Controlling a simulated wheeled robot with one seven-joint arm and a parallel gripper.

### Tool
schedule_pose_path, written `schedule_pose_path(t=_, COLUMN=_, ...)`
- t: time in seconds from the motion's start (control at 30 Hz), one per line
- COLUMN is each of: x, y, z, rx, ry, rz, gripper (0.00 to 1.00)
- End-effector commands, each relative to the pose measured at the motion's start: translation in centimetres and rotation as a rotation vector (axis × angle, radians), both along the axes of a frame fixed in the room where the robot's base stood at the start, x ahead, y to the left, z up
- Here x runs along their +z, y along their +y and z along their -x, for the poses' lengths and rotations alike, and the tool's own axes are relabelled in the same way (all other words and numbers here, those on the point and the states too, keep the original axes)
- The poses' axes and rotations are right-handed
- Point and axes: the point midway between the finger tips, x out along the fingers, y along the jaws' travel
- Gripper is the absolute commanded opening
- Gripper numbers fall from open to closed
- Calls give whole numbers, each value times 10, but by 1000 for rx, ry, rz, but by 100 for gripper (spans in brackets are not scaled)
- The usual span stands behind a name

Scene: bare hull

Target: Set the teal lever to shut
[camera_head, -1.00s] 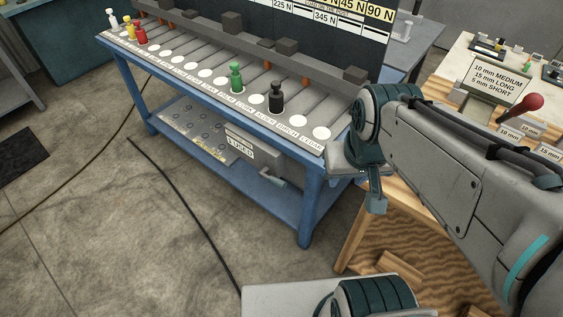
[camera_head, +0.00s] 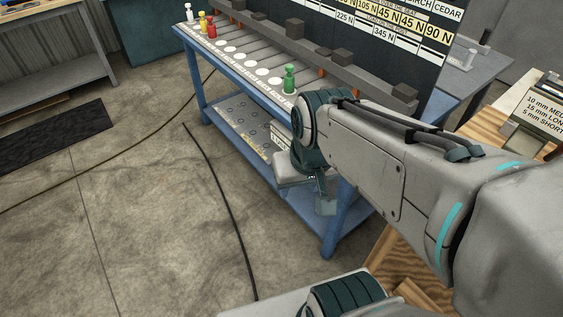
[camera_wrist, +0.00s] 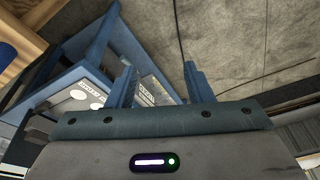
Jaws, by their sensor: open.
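I cannot make out a teal lever for certain in any current view. My gripper (camera_head: 322,198) hangs at the end of my arm in front of the blue bench (camera_head: 231,92), at its near right part. In the wrist view the two blue fingers of my gripper (camera_wrist: 160,84) stand apart with nothing between them. Beyond them is part of a pale box with a label (camera_wrist: 146,93). In the head view my wrist hides most of this box.
Green (camera_head: 289,79), red (camera_head: 211,28), yellow and white pieces stand on the bench top. A perforated plate (camera_head: 240,124) lies on its lower shelf. A wooden table (camera_head: 492,125) stands at the right. A black cable (camera_head: 226,200) crosses the open floor; a dark mat (camera_head: 50,138) lies left.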

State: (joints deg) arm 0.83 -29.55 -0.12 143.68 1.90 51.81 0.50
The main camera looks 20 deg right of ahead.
Motion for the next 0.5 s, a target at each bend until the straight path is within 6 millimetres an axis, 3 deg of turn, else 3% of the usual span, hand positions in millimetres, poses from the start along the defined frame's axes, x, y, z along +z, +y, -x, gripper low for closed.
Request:
schedule_pose_path(t=0.27, x=-99, y=3, z=-13, rx=-424, ry=146, rz=-333, gripper=47)
schedule_pose_path(t=0.5, x=-174, y=-6, z=-48, rx=-901, ry=249, rz=-723, gripper=47)
